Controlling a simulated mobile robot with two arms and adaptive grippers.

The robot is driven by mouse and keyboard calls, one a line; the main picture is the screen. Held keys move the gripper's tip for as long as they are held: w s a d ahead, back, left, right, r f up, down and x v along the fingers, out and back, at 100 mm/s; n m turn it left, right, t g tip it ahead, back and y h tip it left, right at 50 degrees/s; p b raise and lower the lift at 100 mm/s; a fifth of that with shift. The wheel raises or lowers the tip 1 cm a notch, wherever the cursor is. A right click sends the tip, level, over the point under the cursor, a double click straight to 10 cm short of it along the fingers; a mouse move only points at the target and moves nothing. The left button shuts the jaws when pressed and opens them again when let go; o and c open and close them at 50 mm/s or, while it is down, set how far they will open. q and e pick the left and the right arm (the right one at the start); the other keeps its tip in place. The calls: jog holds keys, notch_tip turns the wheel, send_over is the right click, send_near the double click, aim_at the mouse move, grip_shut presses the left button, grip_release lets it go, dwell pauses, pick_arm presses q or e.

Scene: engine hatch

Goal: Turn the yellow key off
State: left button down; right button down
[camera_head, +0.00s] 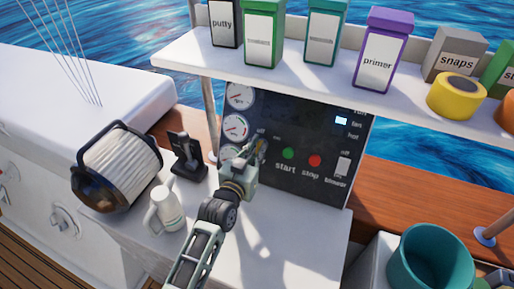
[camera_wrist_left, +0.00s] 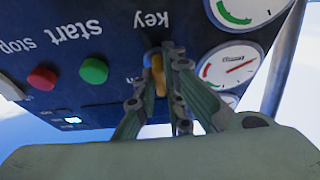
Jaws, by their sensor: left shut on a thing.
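The yellow key (camera_wrist_left: 157,80) sits in the dark control panel (camera_head: 300,122), under the "key" label in the upside-down left wrist view. My left gripper (camera_wrist_left: 163,62) has its fingers closed around the key, partly covering it. In the head view this gripper (camera_head: 257,150) reaches the panel just left of the green start button (camera_head: 288,154) and hides the key. An "on" label shows beside the key in the wrist view; the key's exact angle is hard to tell. My right gripper is not in view.
A red stop button (camera_head: 315,161) and a white blower switch (camera_head: 342,166) are right of start. Round gauges (camera_head: 236,127) line the panel's left edge. A shelf (camera_head: 290,80) with boxes and cans overhangs the panel. A white mug (camera_head: 164,208) and a black lever (camera_head: 186,155) stand left of my arm.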

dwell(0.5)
pick_arm(q)
jog(key=c, duration=1.8)
grip_release()
jog(key=shift+c, duration=0.2)
jog(key=v, duration=1.2)
jog(key=shift+s+d+f, duration=0.1)
jog(key=shift+f, duration=0.05)
